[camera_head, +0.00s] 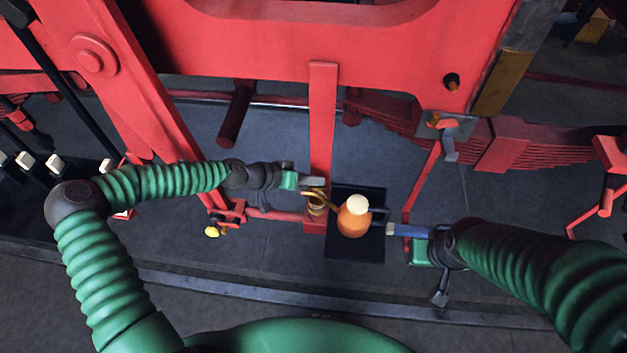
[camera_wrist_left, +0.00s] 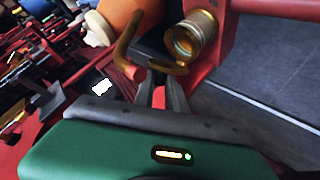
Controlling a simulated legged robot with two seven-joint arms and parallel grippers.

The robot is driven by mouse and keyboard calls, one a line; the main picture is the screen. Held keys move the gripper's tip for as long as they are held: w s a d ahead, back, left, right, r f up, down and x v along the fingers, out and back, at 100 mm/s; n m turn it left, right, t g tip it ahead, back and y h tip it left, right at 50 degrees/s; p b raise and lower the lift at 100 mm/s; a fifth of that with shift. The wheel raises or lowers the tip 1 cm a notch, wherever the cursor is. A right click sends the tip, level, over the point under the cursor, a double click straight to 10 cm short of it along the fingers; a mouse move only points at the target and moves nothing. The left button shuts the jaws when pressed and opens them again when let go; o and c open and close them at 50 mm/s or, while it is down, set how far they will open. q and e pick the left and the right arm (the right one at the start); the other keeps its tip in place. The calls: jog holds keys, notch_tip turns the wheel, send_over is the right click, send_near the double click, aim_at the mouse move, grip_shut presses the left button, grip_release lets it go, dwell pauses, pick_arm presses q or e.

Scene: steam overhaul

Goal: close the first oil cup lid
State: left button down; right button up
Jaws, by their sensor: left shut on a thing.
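The brass oil cup (camera_head: 316,205) sits on the red bracket at the foot of the upright bar. In the left wrist view its round mouth (camera_wrist_left: 190,38) is open. A thin brass lid piece (camera_wrist_left: 168,68) shows beside the mouth, swung away from it. My left gripper (camera_head: 313,183) is at the cup; in the left wrist view its fingertips (camera_wrist_left: 162,85) are closed at the lid piece, partly hidden there. My right gripper (camera_head: 395,229) is at the handle side of an orange oil can (camera_head: 354,220) with a cream top, and appears to hold it.
A curved brass tube (camera_wrist_left: 125,42) passes close by the cup and my left fingers. The red upright bar (camera_head: 322,120) stands just behind the cup. A dark square plate (camera_head: 365,250) lies below the can. Grey floor (camera_head: 270,145) is open around them.

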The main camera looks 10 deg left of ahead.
pick_arm(q)
jog(key=c, duration=1.6)
grip_release()
jog(key=shift+a, duration=0.1)
jog(key=shift+o, duration=1.2)
jog(key=shift+a, duration=0.1)
jog(key=b+v, duration=0.2)
jog(key=v, duration=1.4)
jog(key=shift+a+r, duration=0.3)
